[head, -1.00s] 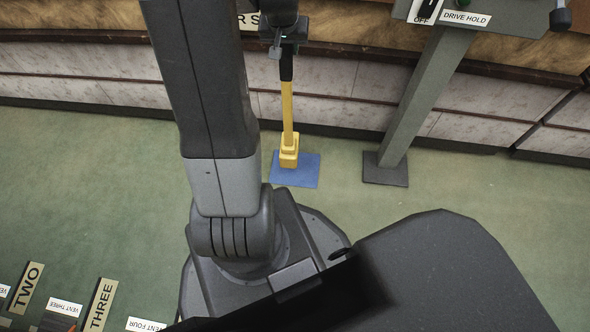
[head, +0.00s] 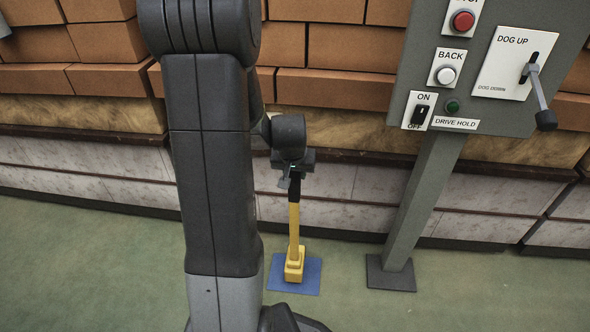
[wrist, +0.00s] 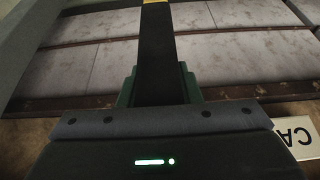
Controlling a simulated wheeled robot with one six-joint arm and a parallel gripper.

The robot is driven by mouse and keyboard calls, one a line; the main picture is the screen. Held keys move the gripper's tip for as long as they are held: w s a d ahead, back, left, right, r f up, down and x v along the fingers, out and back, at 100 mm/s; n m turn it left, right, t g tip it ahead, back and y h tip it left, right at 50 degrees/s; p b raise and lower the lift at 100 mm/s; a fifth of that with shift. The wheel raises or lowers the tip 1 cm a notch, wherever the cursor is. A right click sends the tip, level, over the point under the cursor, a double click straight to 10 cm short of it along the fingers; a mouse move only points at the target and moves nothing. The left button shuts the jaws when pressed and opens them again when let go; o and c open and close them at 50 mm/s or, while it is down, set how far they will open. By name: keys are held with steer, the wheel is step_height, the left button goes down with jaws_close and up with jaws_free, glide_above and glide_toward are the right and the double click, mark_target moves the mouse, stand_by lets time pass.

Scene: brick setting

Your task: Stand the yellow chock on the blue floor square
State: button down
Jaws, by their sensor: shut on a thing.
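The yellow chock (head: 294,265) has a blocky base and a long upright yellow handle with a black grip on top. My gripper (head: 294,177) is shut on the black grip. In the wrist view the black grip (wrist: 157,55) runs up from between the fingers (wrist: 160,88), with a bit of yellow at its far end. The chock's base and the square are out of the wrist view.
A grey control post (head: 410,205) stands on a dark foot plate (head: 391,275) right of the square. Its panel (head: 490,75) carries buttons, a switch and a lever. A brick wall with pale lower panels (head: 330,183) runs behind. Green floor (head: 80,270) is clear on the left.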

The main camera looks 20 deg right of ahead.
steer(key=shift+f+b, duration=0.55)
steer(key=shift+f, duration=1.05)
steer(key=shift+f, duration=0.15)
steer(key=c, duration=1)
jaws_free()
steer(key=shift+c, duration=0.2)
steer(key=p+v, duration=0.4)
steer(key=v, duration=0.8)
